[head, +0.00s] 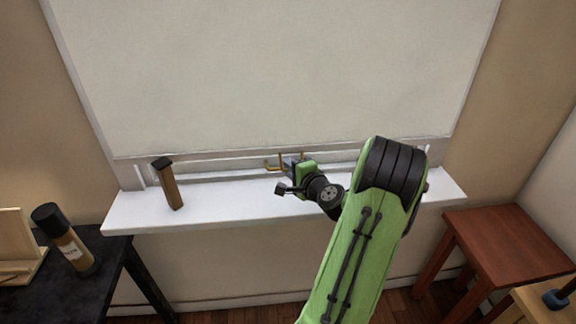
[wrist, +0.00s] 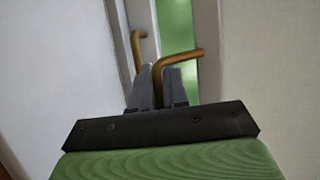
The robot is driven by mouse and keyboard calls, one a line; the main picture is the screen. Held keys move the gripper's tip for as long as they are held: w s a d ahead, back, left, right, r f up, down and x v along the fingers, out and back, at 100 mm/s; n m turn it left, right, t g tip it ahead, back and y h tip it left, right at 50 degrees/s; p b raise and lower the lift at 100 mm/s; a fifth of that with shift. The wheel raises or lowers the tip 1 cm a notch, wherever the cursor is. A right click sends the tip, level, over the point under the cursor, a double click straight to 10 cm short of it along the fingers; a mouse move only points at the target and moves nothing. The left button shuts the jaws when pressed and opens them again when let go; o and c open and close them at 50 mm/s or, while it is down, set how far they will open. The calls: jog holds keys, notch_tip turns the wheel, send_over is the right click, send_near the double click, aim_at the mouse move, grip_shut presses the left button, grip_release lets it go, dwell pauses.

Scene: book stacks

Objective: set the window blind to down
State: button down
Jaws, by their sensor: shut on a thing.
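The pale window blind (head: 270,80) covers nearly the whole window, and its bottom bar hangs a little above the white sill. In the wrist view the blind (wrist: 268,70) is on the right, with a narrow green strip of glass showing beside its bar. A bent brass handle (wrist: 186,54) reaches from the bar to between my fingers. My gripper (wrist: 157,82) is shut on this handle; in the head view my gripper (head: 291,163) is at the bottom bar. A second brass handle (wrist: 137,42) stands to its left, on the window frame side.
A dark table (head: 95,285) with another bottle (head: 67,243) is lower left. A reddish wooden table (head: 510,240) is at the right.

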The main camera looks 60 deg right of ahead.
jog(key=shift+f+b, duration=1.15)
jog(key=shift+f, duration=0.75)
jog(key=c, duration=1.2)
grip_release()
jog(key=shift+r, duration=0.1)
